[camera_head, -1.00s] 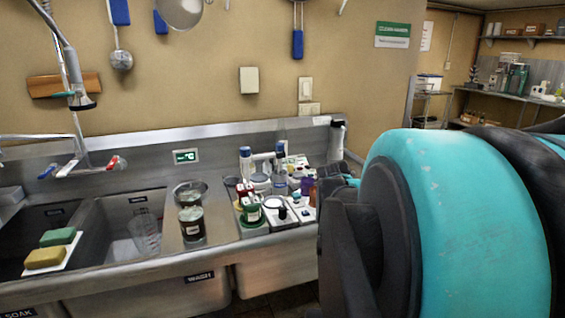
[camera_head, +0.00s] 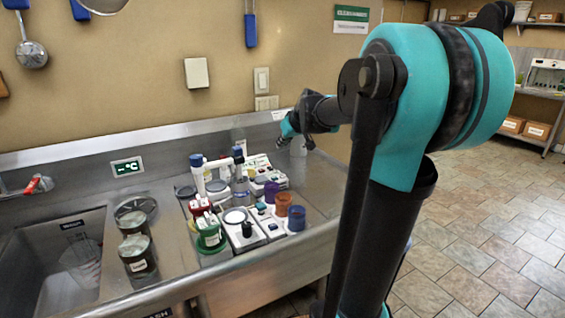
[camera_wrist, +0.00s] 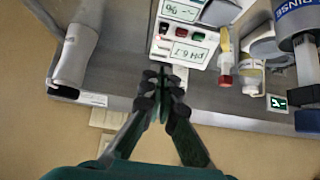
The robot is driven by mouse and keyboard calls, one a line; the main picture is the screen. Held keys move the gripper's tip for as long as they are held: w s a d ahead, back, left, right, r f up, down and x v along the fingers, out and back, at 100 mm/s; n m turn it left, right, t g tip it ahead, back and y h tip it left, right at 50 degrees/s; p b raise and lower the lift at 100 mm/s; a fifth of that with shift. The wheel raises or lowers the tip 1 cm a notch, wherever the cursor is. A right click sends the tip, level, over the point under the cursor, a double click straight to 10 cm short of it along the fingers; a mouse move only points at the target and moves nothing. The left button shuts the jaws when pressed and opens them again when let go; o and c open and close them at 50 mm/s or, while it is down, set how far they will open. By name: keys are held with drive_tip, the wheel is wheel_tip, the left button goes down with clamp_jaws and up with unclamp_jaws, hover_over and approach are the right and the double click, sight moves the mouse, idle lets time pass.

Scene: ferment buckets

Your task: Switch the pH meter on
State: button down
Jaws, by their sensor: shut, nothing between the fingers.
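The pH meter (camera_wrist: 188,48) is a white box in the wrist view, seen upside down. A second panel lies further up. My gripper (camera_wrist: 163,70) is shut and empty, its fingertips close to the meter's near edge, left of the pH panel. Whether they touch it I cannot tell. In the head view, a white box with coloured controls at the back of the bench, likely the meter (camera_head: 262,163), stands near my wrist; my fingers are hidden there.
A white bottle (camera_wrist: 75,55) lies left of the fingers. A red-capped tube (camera_wrist: 226,68) and a rinse bottle (camera_wrist: 300,25) stand to the right. Cups (camera_head: 296,217), a green-lidded jar (camera_head: 208,236) and a knobbed white device (camera_head: 243,231) crowd the bench front. The wall is close behind.

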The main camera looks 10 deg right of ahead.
drive_tip(key=shift+f, duration=0.1)
hover_over(271, 168)
drive_tip(key=s, duration=0.2)
wheel_tip(271, 168, down, 7)
drive_tip(key=shift+d+f, duration=0.15)
drive_tip(key=shift+f, duration=0.5)
drive_tip(key=shift+d+f, duration=0.15)
drive_tip(key=shift+f, duration=1.15)
drive_tip(key=shift+f, duration=0.4)
drive_tip(key=shift+r, duration=0.85)
